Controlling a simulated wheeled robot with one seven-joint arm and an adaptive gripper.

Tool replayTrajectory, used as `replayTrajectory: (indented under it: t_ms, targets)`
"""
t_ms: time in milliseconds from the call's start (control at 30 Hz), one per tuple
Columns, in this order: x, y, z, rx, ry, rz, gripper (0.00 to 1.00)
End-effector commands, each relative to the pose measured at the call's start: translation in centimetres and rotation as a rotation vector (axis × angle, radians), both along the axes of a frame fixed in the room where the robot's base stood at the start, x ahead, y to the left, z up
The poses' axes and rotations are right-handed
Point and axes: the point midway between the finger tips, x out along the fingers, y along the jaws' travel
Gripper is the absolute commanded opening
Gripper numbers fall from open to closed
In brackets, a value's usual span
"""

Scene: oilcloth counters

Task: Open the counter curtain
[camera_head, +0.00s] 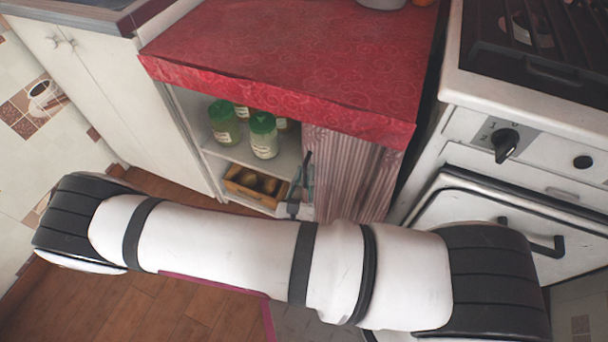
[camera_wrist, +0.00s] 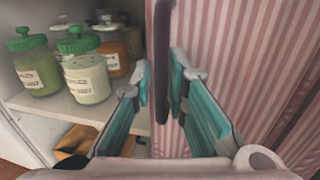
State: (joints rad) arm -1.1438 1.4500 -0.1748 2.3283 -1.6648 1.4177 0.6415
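The counter curtain (camera_head: 345,180) is pink and white striped and hangs under the right part of the red-covered counter. The left part of the opening is uncovered. In the wrist view the curtain (camera_wrist: 235,60) fills the right side, with a dark upright handle (camera_wrist: 163,40) at its left edge. The handle (camera_head: 308,161) also shows in the head view. My gripper (camera_wrist: 164,90) has a teal-padded finger on each side of the handle's lower part, close against it, and looks shut on it. In the head view my gripper (camera_head: 300,190) is partly hidden by my arm.
Green-lidded jars (camera_head: 264,136) stand on the upper shelf (camera_wrist: 50,103), left of the handle. A wooden box (camera_head: 254,187) sits below them. A white stove (camera_head: 540,120) stands close on the right, a white cabinet (camera_head: 120,90) on the left. The red counter top (camera_head: 300,50) overhangs the curtain.

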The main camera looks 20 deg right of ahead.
Motion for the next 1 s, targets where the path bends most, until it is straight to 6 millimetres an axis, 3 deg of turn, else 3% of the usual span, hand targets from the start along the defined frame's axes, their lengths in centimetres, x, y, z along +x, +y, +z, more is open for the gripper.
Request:
replayTrajectory:
  t_ms: [367,800,1000]
  targets:
    - [0.1,-0.1,0.5,-0.002,-0.004,-0.002,0.18]
    - [0.1,0.0,7.3,0.0,-0.006,-0.001,0.18]
    - [0.0,0.0,9.4,-0.002,-0.004,-0.001,0.18]
